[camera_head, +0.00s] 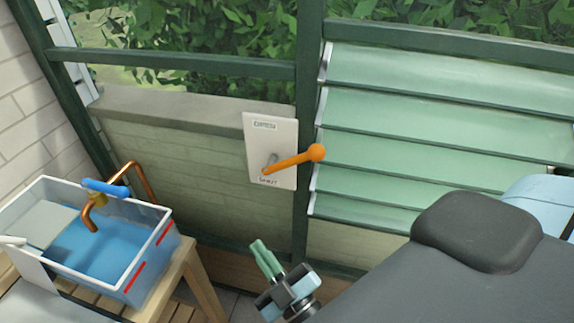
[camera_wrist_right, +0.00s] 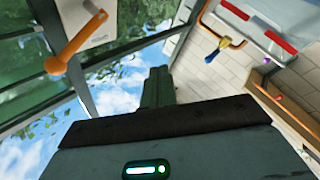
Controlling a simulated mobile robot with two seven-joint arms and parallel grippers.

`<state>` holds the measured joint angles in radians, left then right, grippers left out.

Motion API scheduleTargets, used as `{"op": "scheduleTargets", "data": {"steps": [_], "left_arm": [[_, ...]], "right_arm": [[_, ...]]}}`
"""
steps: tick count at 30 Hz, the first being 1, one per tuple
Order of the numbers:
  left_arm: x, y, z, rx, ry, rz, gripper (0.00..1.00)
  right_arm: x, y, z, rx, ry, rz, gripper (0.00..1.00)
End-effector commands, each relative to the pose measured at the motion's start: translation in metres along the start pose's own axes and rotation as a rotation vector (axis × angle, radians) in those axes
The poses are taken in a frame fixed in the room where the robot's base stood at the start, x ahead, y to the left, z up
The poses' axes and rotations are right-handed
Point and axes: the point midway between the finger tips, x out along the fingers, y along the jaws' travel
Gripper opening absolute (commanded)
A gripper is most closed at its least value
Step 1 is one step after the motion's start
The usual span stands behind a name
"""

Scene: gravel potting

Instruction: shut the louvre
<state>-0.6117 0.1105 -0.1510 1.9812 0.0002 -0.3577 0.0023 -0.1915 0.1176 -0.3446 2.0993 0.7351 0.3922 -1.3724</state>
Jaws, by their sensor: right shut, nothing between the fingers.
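The louvre (camera_head: 420,123) is a stack of several pale green glass slats in a dark green frame at the upper right of the head view. Its slats look tilted, with dark lines between them. To its left, a white plate (camera_head: 284,138) carries an orange lever (camera_head: 293,160) with a round knob, pointing right and slightly up. The plate is lettered at top, and its lower word reads like SHUT. The lever also shows in the right wrist view (camera_wrist_right: 77,45). My right gripper (camera_head: 260,246) is shut and empty, below the plate and apart from the lever. My left gripper is out of view.
A clear basin (camera_head: 150,252) of blue water stands on a wooden bench (camera_head: 200,285) at left, with a copper pipe (camera_head: 130,173) and blue tap handle (camera_head: 105,187) over it. A green post (camera_head: 305,120) separates plate and louvre. The space between gripper and lever looks clear.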

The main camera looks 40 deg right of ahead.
Motion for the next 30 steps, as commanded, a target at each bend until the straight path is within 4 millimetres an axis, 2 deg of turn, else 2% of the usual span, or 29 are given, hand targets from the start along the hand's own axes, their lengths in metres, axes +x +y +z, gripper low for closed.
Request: {"op": "scheduleTargets", "data": {"steps": [3,6,12,18,30], "left_arm": [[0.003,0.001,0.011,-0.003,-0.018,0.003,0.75],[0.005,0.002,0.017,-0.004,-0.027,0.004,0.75],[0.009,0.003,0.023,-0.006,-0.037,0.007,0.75],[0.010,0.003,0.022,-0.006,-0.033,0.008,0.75],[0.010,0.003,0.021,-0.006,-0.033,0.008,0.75]], "right_arm": [[0.021,0.028,-0.017,-0.099,0.031,0.179,0.00],[0.033,0.050,-0.025,-0.180,0.005,0.314,0.00],[0.045,0.079,-0.028,-0.298,-0.120,0.483,0.00],[0.048,0.089,-0.026,-0.355,-0.209,0.533,0.00],[0.049,0.091,-0.026,-0.366,-0.221,0.538,0.00]]}}
